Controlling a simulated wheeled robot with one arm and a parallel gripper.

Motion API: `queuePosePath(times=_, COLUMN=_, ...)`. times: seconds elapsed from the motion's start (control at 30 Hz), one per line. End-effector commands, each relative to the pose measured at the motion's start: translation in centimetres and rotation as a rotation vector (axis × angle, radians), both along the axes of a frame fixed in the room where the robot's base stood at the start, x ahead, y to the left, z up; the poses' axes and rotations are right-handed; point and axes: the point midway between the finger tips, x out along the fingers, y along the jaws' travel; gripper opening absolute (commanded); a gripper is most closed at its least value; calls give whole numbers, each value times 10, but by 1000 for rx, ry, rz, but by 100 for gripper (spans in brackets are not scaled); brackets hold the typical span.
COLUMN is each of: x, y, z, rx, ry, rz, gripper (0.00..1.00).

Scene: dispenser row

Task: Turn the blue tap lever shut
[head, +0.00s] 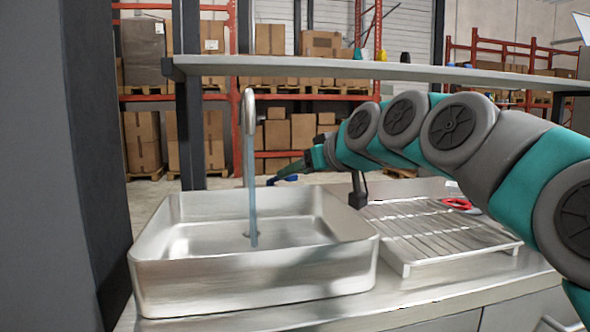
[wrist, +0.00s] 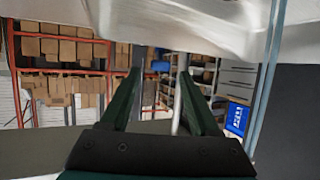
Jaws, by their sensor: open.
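The metal tap (head: 249,110) stands behind the steel sink (head: 255,275). A stream of water (head: 252,200) runs from its spout into the basin, and it also shows at the right of the wrist view (wrist: 268,85). My gripper (head: 275,180) is behind the sink, to the right of the tap. A small blue piece (head: 290,179), probably the lever, shows at its fingers; I cannot tell whether they touch. In the wrist view my gripper (wrist: 159,75) is open, with a thin upright metal post (wrist: 178,95) beside the right finger. The lever is not clear there.
A wire drying rack (head: 430,230) with a red-handled item (head: 456,203) is right of the sink. A shelf (head: 380,70) runs above the counter. A dark post (head: 358,190) stands behind the sink's right corner. Racks with boxes (head: 290,130) are far behind.

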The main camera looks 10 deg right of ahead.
Motion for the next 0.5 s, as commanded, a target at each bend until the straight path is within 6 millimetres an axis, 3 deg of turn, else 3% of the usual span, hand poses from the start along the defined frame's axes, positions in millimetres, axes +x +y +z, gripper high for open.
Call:
queuePosePath(times=0.13, x=13, y=5, z=-6, rx=0, ry=1, rz=0, gripper=62)
queuePosePath(times=0.37, x=15, y=5, z=-6, rx=0, ry=-1, rz=-1, gripper=62)
queuePosePath(times=0.5, x=15, y=5, z=-6, rx=0, ry=-1, rz=-1, gripper=50)
